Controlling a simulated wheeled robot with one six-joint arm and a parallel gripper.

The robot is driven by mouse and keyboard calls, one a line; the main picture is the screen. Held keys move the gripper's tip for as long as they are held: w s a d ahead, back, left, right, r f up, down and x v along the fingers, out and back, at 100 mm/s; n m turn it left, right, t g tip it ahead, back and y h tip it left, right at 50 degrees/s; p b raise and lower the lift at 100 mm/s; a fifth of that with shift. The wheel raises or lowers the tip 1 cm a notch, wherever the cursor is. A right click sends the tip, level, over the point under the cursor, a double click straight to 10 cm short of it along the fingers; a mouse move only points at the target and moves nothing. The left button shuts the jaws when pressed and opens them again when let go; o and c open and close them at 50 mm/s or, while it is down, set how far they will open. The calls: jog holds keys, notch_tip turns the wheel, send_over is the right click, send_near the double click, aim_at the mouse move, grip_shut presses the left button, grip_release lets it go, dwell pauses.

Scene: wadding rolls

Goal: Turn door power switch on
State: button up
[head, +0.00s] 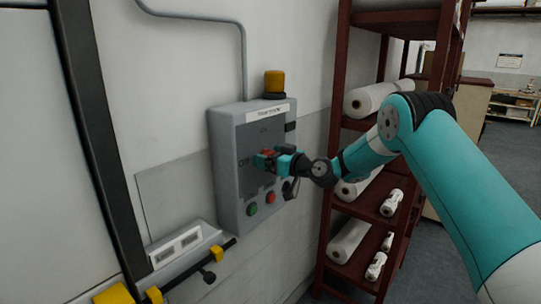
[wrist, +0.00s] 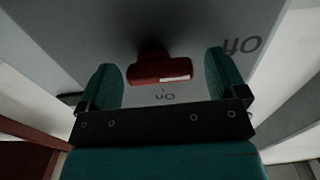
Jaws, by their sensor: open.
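The door power switch is a red rotary knob with a white mark (wrist: 160,68) on a grey control box (head: 226,190) on the wall. In the wrist view the knob lies between my gripper's (wrist: 162,66) two teal fingers, with a gap on each side. Its handle runs roughly across the picture. Upside-down lettering reading "On" shows just below the knob, and another label, partly readable, lies at the right. In the head view my gripper (head: 264,158) is at the box front, and it mostly hides the knob. The gripper is open and holds nothing.
A green button (head: 252,210) and a red button (head: 270,198) sit low on the box. A yellow beacon (head: 274,82) tops it. A dark red shelf rack (head: 345,75) with white rolls (head: 368,100) stands close at the right. A yellow-and-black bar (head: 190,270) is at lower left.

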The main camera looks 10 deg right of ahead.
jog(key=c, duration=0.9)
jog(key=shift+c, duration=0.2)
jog(key=shift+f+m+b, duration=0.1)
jog(key=shift+m+b, duration=0.2)
jog(key=shift+b, duration=0.15)
jog(key=m+b, duration=0.2)
jog(key=shift+m, duration=0.4)
jog(key=m+b, duration=0.1)
jog(key=m, duration=0.1)
jog(key=m+b, duration=0.1)
jog(key=m, duration=0.2)
jog(key=shift+w+d+r+m, duration=0.1)
jog(key=shift+r+m, duration=0.1)
jog(key=shift+m, duration=0.1)
jog(key=m, duration=0.4)
jog(key=shift+d+r, duration=0.1)
jog(key=shift+w+d+m, duration=0.1)
jog(key=shift+m, duration=2.4)
